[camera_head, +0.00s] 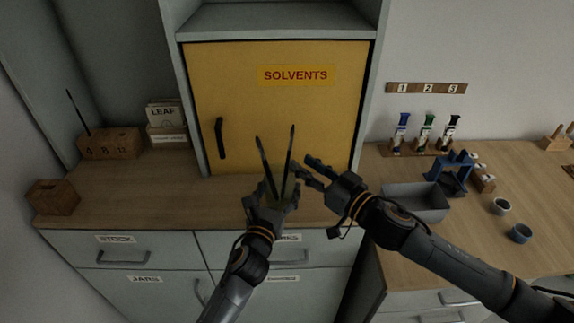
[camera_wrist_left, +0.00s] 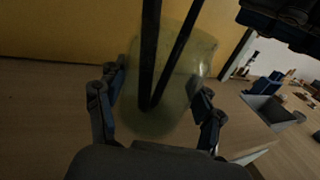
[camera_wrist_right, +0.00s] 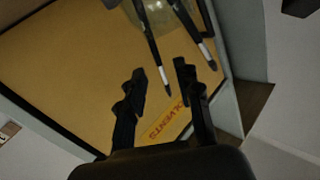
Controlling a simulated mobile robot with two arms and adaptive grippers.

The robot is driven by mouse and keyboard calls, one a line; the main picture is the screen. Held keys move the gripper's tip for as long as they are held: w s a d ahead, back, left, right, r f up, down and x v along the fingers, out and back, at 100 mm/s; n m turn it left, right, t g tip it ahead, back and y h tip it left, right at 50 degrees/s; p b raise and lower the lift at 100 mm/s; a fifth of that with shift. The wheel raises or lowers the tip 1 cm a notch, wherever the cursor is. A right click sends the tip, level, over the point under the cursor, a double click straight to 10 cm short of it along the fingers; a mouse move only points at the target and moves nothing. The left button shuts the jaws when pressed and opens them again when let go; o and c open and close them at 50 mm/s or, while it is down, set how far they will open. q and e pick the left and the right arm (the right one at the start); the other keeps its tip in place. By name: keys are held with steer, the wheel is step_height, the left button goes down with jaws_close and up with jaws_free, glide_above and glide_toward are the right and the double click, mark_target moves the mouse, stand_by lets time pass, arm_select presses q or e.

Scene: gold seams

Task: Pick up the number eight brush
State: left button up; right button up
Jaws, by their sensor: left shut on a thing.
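My left gripper (camera_head: 271,200) is shut on a clear glass jar (camera_wrist_left: 195,75), with a finger on either side of it in the left wrist view. Two dark brushes stand in the jar, tips up: a left brush (camera_head: 264,158) and a slightly taller right brush (camera_head: 289,153). In the right wrist view they also show, the longer-looking one (camera_wrist_right: 154,52) and the thicker-looking one (camera_wrist_right: 194,35). No number is readable on either. My right gripper (camera_head: 307,168) is open and empty, just right of the brushes. In its wrist view, one brush tip appears between the fingers (camera_wrist_right: 160,85); contact is not visible.
A wooden block (camera_head: 110,145) marked 4, 8 and 12 stands at left, with one brush (camera_head: 77,110) upright at its left end. A yellow solvents cabinet (camera_head: 270,100) rises behind the jar. A grey tray (camera_head: 418,200) and blue stand (camera_head: 447,175) are at right.

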mark_target(289, 158)
steer(key=x, duration=0.6)
steer(key=shift+w+r, duration=0.15)
steer(key=shift+w, duration=0.25)
jaws_close()
